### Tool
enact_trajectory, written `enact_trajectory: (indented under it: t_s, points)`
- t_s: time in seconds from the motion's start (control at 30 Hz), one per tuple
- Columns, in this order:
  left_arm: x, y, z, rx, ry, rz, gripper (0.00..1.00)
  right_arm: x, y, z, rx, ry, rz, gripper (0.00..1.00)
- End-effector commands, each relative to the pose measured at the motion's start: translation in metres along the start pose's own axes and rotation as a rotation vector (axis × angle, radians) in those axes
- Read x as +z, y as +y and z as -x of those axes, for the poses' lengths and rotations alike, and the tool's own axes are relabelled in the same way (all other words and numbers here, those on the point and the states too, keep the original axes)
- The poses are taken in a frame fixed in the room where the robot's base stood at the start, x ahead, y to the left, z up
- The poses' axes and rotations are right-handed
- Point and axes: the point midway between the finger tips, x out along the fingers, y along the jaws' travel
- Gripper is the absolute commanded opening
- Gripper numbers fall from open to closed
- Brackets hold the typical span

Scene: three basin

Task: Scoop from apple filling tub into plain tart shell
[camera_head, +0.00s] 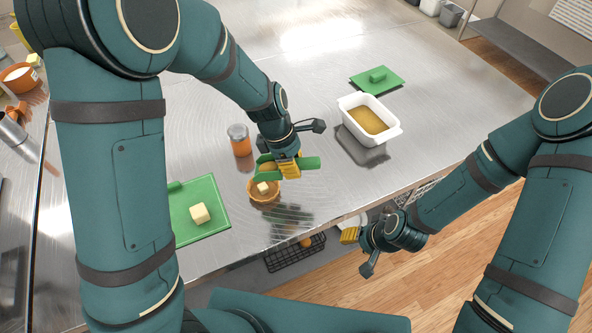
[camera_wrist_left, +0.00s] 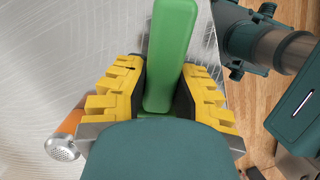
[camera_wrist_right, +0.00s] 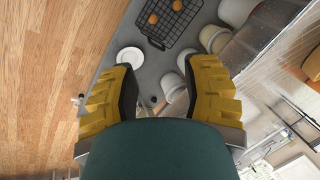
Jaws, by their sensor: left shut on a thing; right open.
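My left gripper (camera_head: 288,167) is shut on a green scoop (camera_head: 310,163), held over the table near its front edge. Its green handle shows between the yellow fingers in the left wrist view (camera_wrist_left: 172,55). A rounded tan patch is at the scoop's left end; I cannot tell whether it is filling. A tart shell (camera_head: 264,198) with a pale lump in it sits just below that end. The white apple filling tub (camera_head: 351,103), open with golden-brown filling, stands to the right. My right gripper (camera_head: 358,251) is open and empty in front of the table edge.
A green board (camera_head: 185,232) with a pale block (camera_head: 200,214) lies at left. An orange jar with a metal top (camera_head: 240,140) stands behind the scoop. A green lid (camera_head: 362,84) lies behind the tub. A wire basket (camera_wrist_right: 172,22) and crockery sit on a lower shelf.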

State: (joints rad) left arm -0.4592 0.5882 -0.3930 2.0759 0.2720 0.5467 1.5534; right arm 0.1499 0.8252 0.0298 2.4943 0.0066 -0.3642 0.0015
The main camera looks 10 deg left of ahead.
Motion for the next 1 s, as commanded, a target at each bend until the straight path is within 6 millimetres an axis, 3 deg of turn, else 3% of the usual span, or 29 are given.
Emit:
enact_trajectory:
  t_s: [0.03, 0.4, 1.0]
  points:
    - [-0.003, 0.001, -0.004, 0.004, -0.031, 0.003, 0.0, 0.001, 0.004, -0.013, 0.002, 0.001, 0.0, 0.47]
    - [-0.013, 0.001, 0.004, 0.006, -0.245, -0.004, 0.0, 0.008, 0.022, -0.063, 0.012, 0.0, 0.0, 0.47]
    - [-0.042, 0.0, 0.034, 0.003, -0.742, -0.02, 0.0, 0.039, 0.048, -0.13, 0.005, -0.059, 0.019, 0.47]
